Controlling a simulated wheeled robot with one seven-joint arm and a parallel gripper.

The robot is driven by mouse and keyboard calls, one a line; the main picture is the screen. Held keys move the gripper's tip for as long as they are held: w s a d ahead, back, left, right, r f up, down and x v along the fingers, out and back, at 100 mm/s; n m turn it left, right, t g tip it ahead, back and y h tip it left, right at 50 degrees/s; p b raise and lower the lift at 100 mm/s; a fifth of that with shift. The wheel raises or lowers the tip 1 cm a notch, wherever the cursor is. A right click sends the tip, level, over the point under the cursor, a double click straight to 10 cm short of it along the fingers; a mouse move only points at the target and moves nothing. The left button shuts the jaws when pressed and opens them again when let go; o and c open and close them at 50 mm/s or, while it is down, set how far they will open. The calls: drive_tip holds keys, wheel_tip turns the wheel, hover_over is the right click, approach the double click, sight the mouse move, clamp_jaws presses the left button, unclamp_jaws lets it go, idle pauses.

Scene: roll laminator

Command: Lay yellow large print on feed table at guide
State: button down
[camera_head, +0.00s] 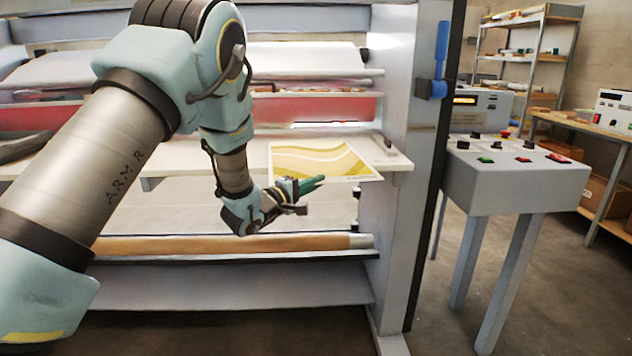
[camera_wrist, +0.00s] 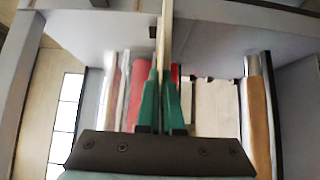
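The yellow large print (camera_head: 318,158), a flat sheet with wavy yellow bands and a pale border, lies level at the right end of the feed table (camera_head: 205,157). Its near edge is at the table's front. My gripper (camera_head: 314,182) is at that near edge, with its green fingers pointing right. In the wrist view the fingers (camera_wrist: 163,85) are close together with a thin pale strip, seen edge-on, between them. They look shut on the print's edge. A small dark guide piece (camera_head: 388,142) stands right of the print. Whether the print touches it I cannot tell.
The machine's side frame (camera_head: 394,120) rises close right of the print. A brown roll (camera_head: 230,243) lies below the table. A control stand (camera_head: 515,182) with buttons is further right. Open space lies below the table's front edge.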

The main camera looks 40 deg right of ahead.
drive_tip(key=c, duration=1.5)
unclamp_jaws()
drive_tip(key=shift+f, duration=0.15)
drive_tip(key=o, duration=0.4)
drive_tip(key=shift+o, duration=0.2)
drive_tip(key=shift+r, duration=0.25)
drive_tip(key=s+a+b, duration=0.1)
drive_tip(key=a+b, duration=0.2)
drive_tip(key=a, duration=0.9)
drive_tip(key=shift+s, duration=0.15)
drive_tip(key=shift+f, duration=0.1)
